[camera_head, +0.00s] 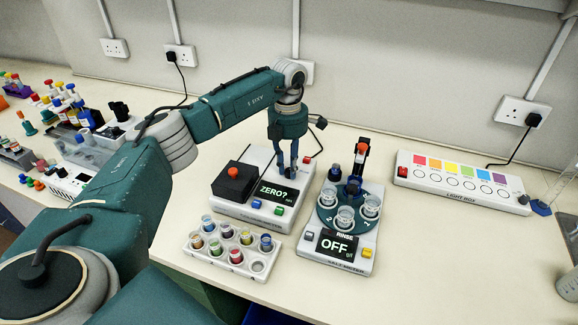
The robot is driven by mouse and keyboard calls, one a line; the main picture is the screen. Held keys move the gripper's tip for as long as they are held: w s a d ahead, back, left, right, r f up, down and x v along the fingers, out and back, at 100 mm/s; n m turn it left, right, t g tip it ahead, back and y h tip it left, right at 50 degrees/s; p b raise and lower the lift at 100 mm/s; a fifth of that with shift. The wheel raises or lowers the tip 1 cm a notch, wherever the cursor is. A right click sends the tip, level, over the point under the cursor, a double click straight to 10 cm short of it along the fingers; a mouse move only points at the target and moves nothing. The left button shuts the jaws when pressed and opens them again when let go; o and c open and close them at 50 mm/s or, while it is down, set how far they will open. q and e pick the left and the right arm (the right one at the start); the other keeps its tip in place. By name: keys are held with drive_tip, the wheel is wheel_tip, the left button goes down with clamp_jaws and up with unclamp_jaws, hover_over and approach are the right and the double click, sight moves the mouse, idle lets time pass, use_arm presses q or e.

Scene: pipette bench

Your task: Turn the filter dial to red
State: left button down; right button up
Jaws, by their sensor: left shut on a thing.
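The bench instrument (230,207) has a white body, a black block with a red knob (233,172), and a screen reading "ZERO?" (275,192). My left gripper (287,165) comes down from above onto the back right of this instrument, behind the screen. Its fingers are shut on what appears to be the filter dial, which they mostly hide. A small red mark (306,160) shows just right of the fingers. I cannot read which colour the dial points to. My right gripper is not in view.
A rinse station (368,238) with several clear cups and an "OFF" screen stands close right of the instrument. A rack of coloured vials (202,263) lies in front. A light box (462,190) stands at the back right. Bottles and racks crowd the left.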

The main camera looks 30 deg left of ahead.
use_arm(q)
drive_tip(key=n, duration=0.4)
drive_tip(key=shift+w+r+n, duration=0.1)
drive_tip(key=shift+r+n, duration=0.05)
drive_tip(key=shift+n, duration=0.15)
drive_tip(key=n, duration=0.5)
drive_tip(key=shift+n+t+p, duration=0.3)
drive_tip(key=shift+p, duration=0.1)
drive_tip(key=shift+a+r, duration=0.1)
drive_tip(key=c, duration=1.6)
unclamp_jaws()
drive_tip(key=shift+o, duration=0.3)
